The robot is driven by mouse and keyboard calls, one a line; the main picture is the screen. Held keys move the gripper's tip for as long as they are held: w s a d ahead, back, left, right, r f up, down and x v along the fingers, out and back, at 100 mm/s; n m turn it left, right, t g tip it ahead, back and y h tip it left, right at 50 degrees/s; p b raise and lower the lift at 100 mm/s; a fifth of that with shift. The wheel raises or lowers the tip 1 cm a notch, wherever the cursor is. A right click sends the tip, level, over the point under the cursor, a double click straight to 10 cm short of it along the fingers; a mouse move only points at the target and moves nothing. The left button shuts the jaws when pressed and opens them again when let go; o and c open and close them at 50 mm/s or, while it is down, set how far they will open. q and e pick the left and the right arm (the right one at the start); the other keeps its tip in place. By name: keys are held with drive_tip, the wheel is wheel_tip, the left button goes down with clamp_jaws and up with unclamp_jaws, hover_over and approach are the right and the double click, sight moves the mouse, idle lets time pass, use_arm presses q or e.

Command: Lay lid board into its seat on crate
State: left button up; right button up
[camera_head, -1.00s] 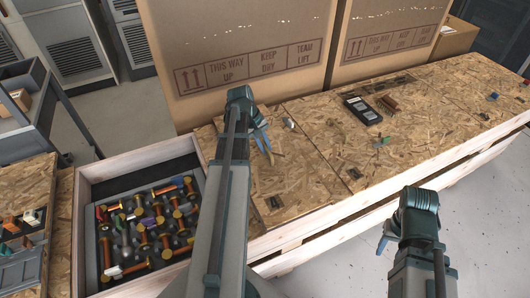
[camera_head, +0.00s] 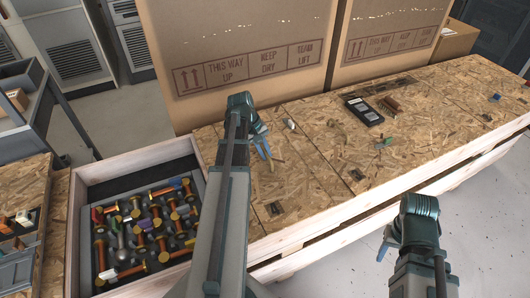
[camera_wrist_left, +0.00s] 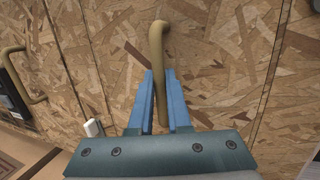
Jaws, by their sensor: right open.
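The crate (camera_head: 150,155) has pale wooden walls and an open compartment at the left in the head view. A speckled lid board (camera_head: 228,135) with a tan bar handle (camera_wrist_left: 156,45) lies beside that opening; whether it is flush cannot be told. My left gripper (camera_head: 263,150) reaches over this board. In the left wrist view its blue fingers (camera_wrist_left: 160,95) stand close on either side of the handle and appear shut on it. My left arm hides part of the board and the opening's right edge. My right gripper (camera_head: 384,246) is open and empty in front of the crate.
A dark tray (camera_head: 128,190) of bolts and knobs fills the open compartment. A black box (camera_head: 364,111) and small parts lie on the boards to the right. Large cardboard boxes (camera_head: 235,60) stand behind. A cart (camera_head: 45,110) is at left. The floor at right is clear.

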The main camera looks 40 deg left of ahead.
use_arm(q)
drive_tip(key=o, duration=0.5)
drive_tip(key=shift+c, duration=0.2)
drive_tip(key=shift+r, duration=0.1)
drive_tip(key=shift+r+p, duration=0.75)
drive_tip(key=p+v, duration=1.1)
drive_tip(key=shift+a+r, duration=0.2)
drive_tip(key=shift+r, duration=0.1)
drive_tip(key=shift+s, duration=0.1)
